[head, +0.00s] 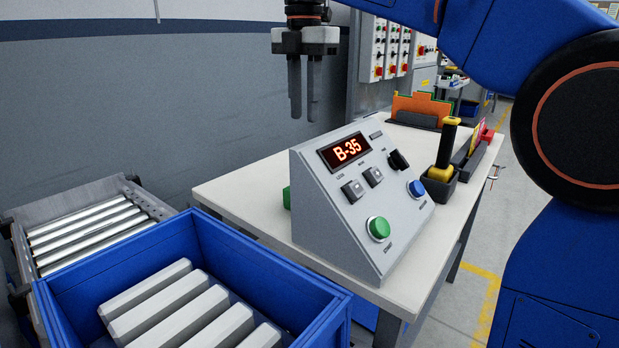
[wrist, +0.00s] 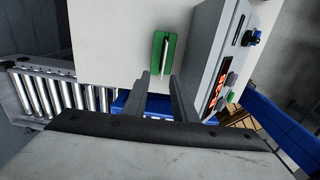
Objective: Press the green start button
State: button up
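The green start button (head: 378,228) is a round domed button low on the sloped face of a grey control console (head: 320,215). It is unobstructed in the head view. My gripper (head: 303,108) hangs above and behind the console, fingers pointing down, apart from the console and the button. In the wrist view the two fingers (wrist: 160,85) stand apart with nothing between them. The grey console (wrist: 205,62) is to their right in that view. A small green patch (wrist: 230,97) shows beside the console's edge; I cannot tell if it is the button.
The console carries a red B-35 display (head: 347,150), two square buttons, a black knob (head: 398,160) and a blue button (head: 416,188). A blue crate (head: 325,303) sits in front left. A green object (wrist: 158,50) lies behind the console.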

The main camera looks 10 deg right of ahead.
jog(key=f, duration=0.6)
jog(key=d+f, duration=0.1)
jog(key=f, duration=0.3)
jog(key=shift+d, duration=0.1)
jog(key=shift+f, duration=0.6)
jog(key=shift+c, duration=0.6)
grip_shut()
